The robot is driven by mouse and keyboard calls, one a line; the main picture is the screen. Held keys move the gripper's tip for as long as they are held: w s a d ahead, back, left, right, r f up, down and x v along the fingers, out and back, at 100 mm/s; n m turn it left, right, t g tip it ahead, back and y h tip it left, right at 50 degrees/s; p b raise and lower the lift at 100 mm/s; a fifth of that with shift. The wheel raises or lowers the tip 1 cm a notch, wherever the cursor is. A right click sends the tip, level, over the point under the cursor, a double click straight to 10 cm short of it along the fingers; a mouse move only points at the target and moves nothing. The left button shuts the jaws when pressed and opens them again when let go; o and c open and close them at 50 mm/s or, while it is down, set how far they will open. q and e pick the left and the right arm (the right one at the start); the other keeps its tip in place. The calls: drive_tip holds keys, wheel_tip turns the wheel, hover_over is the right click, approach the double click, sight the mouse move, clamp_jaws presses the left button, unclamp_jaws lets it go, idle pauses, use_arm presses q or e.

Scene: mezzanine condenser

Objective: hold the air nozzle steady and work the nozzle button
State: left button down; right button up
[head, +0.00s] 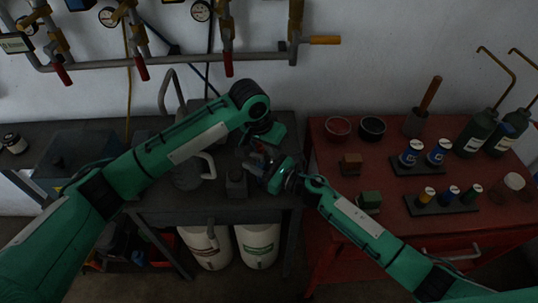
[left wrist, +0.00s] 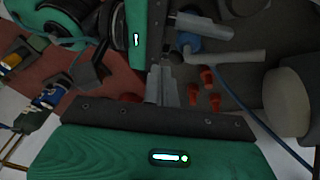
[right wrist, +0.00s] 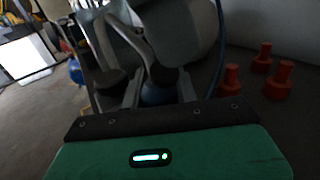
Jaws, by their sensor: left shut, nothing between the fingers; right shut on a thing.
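The air nozzle shows as a blue body (right wrist: 158,92) between the fingers of my right gripper (right wrist: 145,92) in the right wrist view. In the left wrist view its blue part (left wrist: 188,42) sits beside a pale grey bar (left wrist: 235,57). My right gripper (head: 265,170) is shut on it above the dark bench. My left gripper (left wrist: 163,82) is shut and empty, its fingertips close to the nozzle but seemingly apart from it. In the head view my left gripper (head: 259,148) is just behind the right one. The nozzle button cannot be made out.
Several red plugs (left wrist: 205,90) stand on the dark bench (head: 150,208). A blue hose (left wrist: 248,108) runs near the nozzle. A grey can (head: 188,174) stands left of the grippers. The red cabinet (head: 325,185) at right carries bowls, spools and bottles. Pipes (head: 180,60) cross the wall.

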use_arm(q)
drive_tip(key=shift+a+f, duration=0.25)
drive_tip(key=shift+f, duration=0.1)
idle(0.3)
idle(0.4)
drive_tip(key=shift+d+r, duration=0.5)
drive_tip(key=shift+r, duration=0.3)
drive_tip(key=shift+r, duration=0.1)
drive_tip(key=shift+w+d+r, duration=0.1)
drive_tip(key=shift+d+r, duration=0.3)
drive_tip(key=shift+r, duration=0.3)
drive_tip(key=shift+s+d+r, duration=0.1)
drive_tip(key=shift+d+r, duration=0.35)
drive_tip(key=shift+r, duration=0.2)
drive_tip(key=shift+w+d+r, duration=0.1)
drive_tip(key=shift+d+r, duration=0.3)
drive_tip(key=shift+r, duration=0.3)
drive_tip(key=shift+r, duration=0.1)
idle(0.7)
drive_tip(key=d+r, duration=0.2)
drive_tip(key=r, duration=0.1)
drive_tip(key=shift+a, duration=0.1)
